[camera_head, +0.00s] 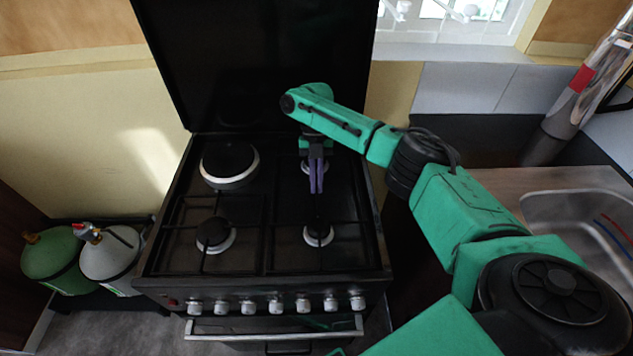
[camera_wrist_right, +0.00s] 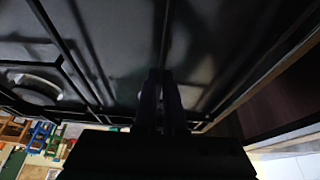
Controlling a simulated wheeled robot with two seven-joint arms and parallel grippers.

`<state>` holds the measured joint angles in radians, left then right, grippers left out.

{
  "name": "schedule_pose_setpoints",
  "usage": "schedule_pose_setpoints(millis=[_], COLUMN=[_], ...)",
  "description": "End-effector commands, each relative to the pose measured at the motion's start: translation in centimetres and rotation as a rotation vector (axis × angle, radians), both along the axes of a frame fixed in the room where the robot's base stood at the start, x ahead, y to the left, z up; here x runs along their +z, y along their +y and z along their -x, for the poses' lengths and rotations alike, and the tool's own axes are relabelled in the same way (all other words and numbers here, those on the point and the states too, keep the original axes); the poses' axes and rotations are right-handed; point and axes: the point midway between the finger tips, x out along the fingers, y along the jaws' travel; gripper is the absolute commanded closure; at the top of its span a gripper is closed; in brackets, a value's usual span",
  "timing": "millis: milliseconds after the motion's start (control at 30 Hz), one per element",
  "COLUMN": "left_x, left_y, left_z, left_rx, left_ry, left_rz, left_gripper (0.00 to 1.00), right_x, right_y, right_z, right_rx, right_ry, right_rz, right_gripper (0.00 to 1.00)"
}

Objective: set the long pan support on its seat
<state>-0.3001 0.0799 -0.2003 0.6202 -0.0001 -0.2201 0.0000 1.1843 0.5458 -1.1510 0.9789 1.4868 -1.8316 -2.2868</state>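The long pan support (camera_head: 267,236) is a black bar frame on the right half of the stove (camera_head: 165,272), spanning the rear and front right burners. It looks about level; I cannot tell whether it rests fully on its seat. My right gripper (camera_head: 316,190) points down at its middle bar, between the two right burners. In the right wrist view the fingers (camera_wrist_right: 161,90) stand close together with a dark bar (camera_wrist_right: 164,30) running between them, so they look shut on it. Dark shading hides the exact contact. My left gripper is not in view.
A short pan support (camera_head: 184,228) lies over the front left burner. A hotplate (camera_head: 229,165) is behind it. The dark raised lid (camera_head: 250,60) stands at the back. Knobs (camera_head: 275,306) line the front. Gas bottles (camera_head: 108,257) stand left; a sink (camera_head: 590,215) is right.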

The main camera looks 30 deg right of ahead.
Motion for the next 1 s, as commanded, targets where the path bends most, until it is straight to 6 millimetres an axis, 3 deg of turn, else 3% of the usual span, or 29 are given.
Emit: schedule_pose_setpoints(millis=[33,100,467,667,733,1000], left_x=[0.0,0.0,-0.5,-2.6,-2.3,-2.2], left_y=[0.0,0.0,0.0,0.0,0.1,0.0], left_z=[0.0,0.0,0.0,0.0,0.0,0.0], left_rx=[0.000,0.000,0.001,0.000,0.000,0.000], left_ry=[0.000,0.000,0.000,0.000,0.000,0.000], left_rz=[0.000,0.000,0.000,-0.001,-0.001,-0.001], left_gripper=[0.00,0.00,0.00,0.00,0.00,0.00], right_x=[0.1,0.1,0.3,3.9,5.4,7.0], right_y=[0.0,0.0,-0.1,-0.7,-0.9,-1.3], right_z=[0.0,0.0,-0.3,-1.8,-2.2,-2.7], right_rx=[0.001,0.001,0.000,-0.002,-0.001,0.000], right_ry=[-0.001,-0.001,-0.001,-0.005,-0.001,0.001], right_rz=[-0.001,-0.001,0.000,-0.002,0.000,0.000], right_gripper=[0.77,0.58,0.58,0.58,0.58,0.58])
